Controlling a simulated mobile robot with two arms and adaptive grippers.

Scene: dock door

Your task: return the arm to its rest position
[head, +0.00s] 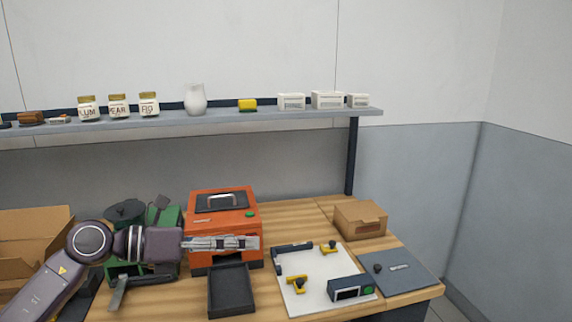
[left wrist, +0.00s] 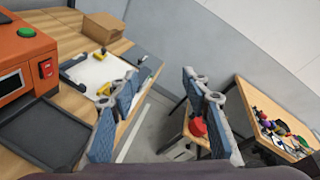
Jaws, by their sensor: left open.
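My left arm comes in from the left in the head view, held out level above the bench (head: 300,212). Its gripper (head: 256,243) is in front of the orange machine (head: 222,203) and above the black tray (head: 231,290). In the left wrist view the two blue-padded fingers of the left gripper (left wrist: 160,88) stand apart with nothing between them. The orange machine (left wrist: 22,60) and black tray (left wrist: 45,135) lie to their left. My right gripper is in neither view.
A white board (head: 310,285) with yellow clamps, a blue-grey plate (head: 400,273) and a cardboard box (head: 360,219) are on the right. A green machine (head: 165,217) stands behind my arm. A shelf (head: 220,117) holds jars. Another table (left wrist: 250,105) shows in the wrist view.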

